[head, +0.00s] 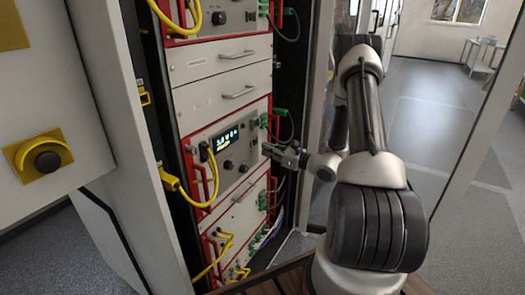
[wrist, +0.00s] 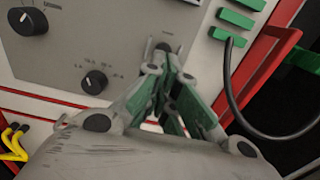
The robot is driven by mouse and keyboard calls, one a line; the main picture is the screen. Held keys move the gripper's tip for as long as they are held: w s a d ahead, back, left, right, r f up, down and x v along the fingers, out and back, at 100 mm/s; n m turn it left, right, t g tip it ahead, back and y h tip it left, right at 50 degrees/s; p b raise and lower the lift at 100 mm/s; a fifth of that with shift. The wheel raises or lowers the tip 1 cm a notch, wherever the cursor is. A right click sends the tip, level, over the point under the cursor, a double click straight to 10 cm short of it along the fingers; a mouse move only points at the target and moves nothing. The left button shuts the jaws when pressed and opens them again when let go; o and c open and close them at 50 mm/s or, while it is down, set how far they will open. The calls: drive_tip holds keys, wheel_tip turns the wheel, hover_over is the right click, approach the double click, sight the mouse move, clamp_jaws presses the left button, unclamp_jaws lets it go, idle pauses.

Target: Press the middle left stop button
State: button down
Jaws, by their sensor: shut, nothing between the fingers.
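My gripper (head: 272,150) is shut and empty, with its fingertips at the right side of the middle instrument's front panel (head: 225,140). In the wrist view the closed fingertips (wrist: 166,62) point at a small dark control (wrist: 164,47) with a label above it. The fingers partly hide it, and I cannot tell whether they touch it or whether it is the stop button. The same panel shows a lit display (head: 228,136) and round black knobs; a large knob (wrist: 29,21) and a smaller knob (wrist: 95,81) show left of the fingers.
Red handles (wrist: 265,65), green plugs (wrist: 237,19) and a black cable (wrist: 232,95) are close on the right. Yellow cables (head: 213,180) hang on the left of the rack.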

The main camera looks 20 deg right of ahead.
drive_tip(key=v, duration=0.9)
drive_tip(key=shift+s+d, duration=0.2)
drive_tip(key=shift+s, duration=0.1)
drive_tip(key=shift+f, duration=0.15)
drive_tip(key=s+a+f+n+g+y, duration=0.2)
drive_tip(key=s+a+f+g, duration=0.1)
drive_tip(key=s+a+g, duration=0.15)
drive_tip(key=s+a+r+n+g, duration=0.1)
drive_tip(key=s+r+n+g, duration=0.2)
drive_tip(key=s+n+g, duration=0.4)
drive_tip(key=s+a+r+n+g, duration=0.2)
drive_tip(key=s+r+n+g, duration=0.15)
drive_tip(key=s, duration=0.45)
drive_tip(key=s+d+r+n+t+h, duration=0.1)
drive_tip(key=s+d+r+n+h, duration=0.1)
drive_tip(key=s+r+n+h, duration=0.35)
drive_tip(key=s+d+r+n+h, duration=0.2)
drive_tip(key=r+n+h, duration=0.5)
drive_tip(key=r+n, duration=0.3)
drive_tip(key=a+r+n+t, duration=0.1)
drive_tip(key=a+r+t, duration=0.2)
drive_tip(key=r, duration=0.3)
drive_tip(key=shift+a+r, duration=0.3)
drive_tip(key=shift+a, duration=0.35)
